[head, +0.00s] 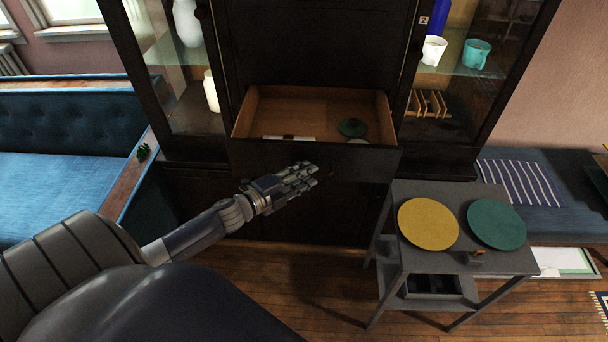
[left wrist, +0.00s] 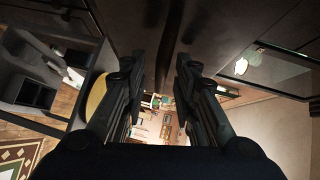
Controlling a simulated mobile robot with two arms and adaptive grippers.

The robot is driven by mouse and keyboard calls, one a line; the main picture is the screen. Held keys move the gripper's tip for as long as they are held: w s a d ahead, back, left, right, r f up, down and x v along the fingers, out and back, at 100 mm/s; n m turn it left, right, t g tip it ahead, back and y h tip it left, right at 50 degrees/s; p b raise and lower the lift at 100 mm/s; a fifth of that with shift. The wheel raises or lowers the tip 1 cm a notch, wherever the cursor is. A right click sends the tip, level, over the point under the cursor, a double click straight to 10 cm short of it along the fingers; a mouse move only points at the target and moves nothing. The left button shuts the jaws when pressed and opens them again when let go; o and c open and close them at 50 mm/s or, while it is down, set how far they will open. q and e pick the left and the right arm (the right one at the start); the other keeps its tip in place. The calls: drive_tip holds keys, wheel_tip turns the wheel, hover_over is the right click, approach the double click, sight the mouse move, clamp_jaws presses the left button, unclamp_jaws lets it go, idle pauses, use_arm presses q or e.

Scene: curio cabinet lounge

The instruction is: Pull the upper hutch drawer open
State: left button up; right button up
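The hutch drawer (head: 314,158) is pulled well out of the dark cabinet, and its light wood inside shows in the head view. A round green object (head: 352,127) and a flat whitish item (head: 289,138) lie in it. My left gripper (head: 314,174) is at the drawer's dark front, near its middle. In the left wrist view its two fingers (left wrist: 160,68) stand apart with a gap between them, and I see nothing clearly held. A small dark knob may be just right of the fingertips, but it is too dark to be sure. My right gripper is not in view.
A grey side table (head: 390,240) with a yellow plate (head: 428,224) and a teal plate (head: 496,224) stands close on the right. Glass-fronted cabinet sides flank the drawer. A blue sofa (head: 60,130) is on the left. Some wooden floor (head: 285,290) is clear in front.

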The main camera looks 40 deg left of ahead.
use_arm(q)
drive_tip(key=shift+s, duration=0.1)
drive_tip(key=v, duration=1.2)
idle(0.5)
drive_tip(key=s+a+f+n+g+y+b, duration=0.1)
drive_tip(key=s+f+n+g+y, duration=0.3)
drive_tip(key=f, duration=1.1)
drive_tip(key=s+a+f+n+g+y+b, duration=0.15)
drive_tip(key=s+f+n, duration=0.45)
drive_tip(key=f, duration=0.8)
drive_tip(key=s+d+f+n+g, duration=0.3)
drive_tip(key=s+d+f, duration=0.5)
drive_tip(key=s+f, duration=0.3)
drive_tip(key=s+d+f+n+g+h+b, duration=0.1)
drive_tip(key=s+d+f+n+g, duration=0.2)
drive_tip(key=s+d+f+g, duration=0.3)
drive_tip(key=s+d+f, duration=0.3)
drive_tip(key=s+f, duration=0.2)
drive_tip(key=s, duration=0.2)
drive_tip(key=shift+s+n, duration=0.2)
drive_tip(key=shift+n, duration=0.2)
